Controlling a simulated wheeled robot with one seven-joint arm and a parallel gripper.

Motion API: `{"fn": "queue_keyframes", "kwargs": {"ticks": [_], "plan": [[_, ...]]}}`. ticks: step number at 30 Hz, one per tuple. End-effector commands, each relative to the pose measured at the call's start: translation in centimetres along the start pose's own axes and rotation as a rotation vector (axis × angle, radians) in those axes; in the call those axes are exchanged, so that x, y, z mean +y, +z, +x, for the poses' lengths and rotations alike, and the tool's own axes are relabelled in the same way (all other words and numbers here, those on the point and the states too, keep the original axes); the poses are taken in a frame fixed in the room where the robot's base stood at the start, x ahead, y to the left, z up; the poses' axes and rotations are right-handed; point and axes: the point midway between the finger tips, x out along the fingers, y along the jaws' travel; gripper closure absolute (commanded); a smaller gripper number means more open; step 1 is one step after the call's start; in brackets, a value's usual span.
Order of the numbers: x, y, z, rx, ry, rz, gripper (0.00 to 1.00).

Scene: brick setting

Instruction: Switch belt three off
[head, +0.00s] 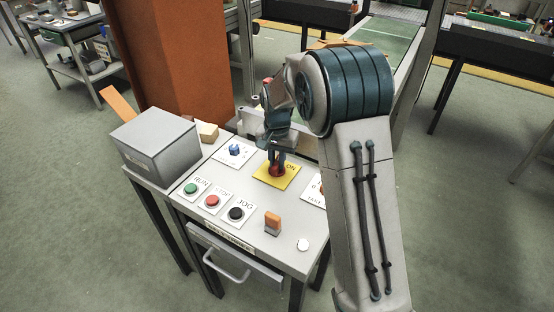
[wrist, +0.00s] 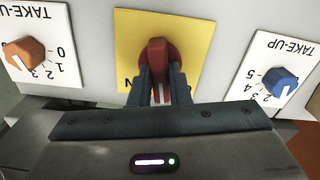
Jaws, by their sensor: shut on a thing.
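A red rotary switch (wrist: 157,52) sits on a yellow plate (wrist: 192,28) on the grey control desk. In the wrist view its handle runs straight up and down the picture, with a white mark at the lower end between my fingers. In the head view the yellow plate (head: 263,173) reads "ON" at its far right corner; other lettering is hidden. My gripper (head: 278,163) reaches down onto the red switch (head: 277,171). Its two fingers (wrist: 160,75) are shut on the handle, one on each side.
Take-up knobs flank the plate: blue (head: 235,149) on the left, orange (wrist: 24,52), mostly behind my arm in the head view. Green (head: 191,189), red (head: 212,201) and black (head: 236,213) buttons, an orange lever (head: 272,221) and a grey box (head: 157,142) share the desk.

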Motion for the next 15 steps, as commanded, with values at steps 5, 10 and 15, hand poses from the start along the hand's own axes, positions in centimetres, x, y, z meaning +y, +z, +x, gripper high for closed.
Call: {"fn": "queue_keyframes", "kwargs": {"ticks": [5, 10, 15], "plan": [[-0.01, -0.01, -0.06, 0.0, 0.0, -0.043, 1.0], [0.02, -0.05, -0.08, 0.001, 0.0, -0.137, 1.0], [-0.02, -0.03, -0.1, 0.001, -0.001, -0.262, 1.0]]}}
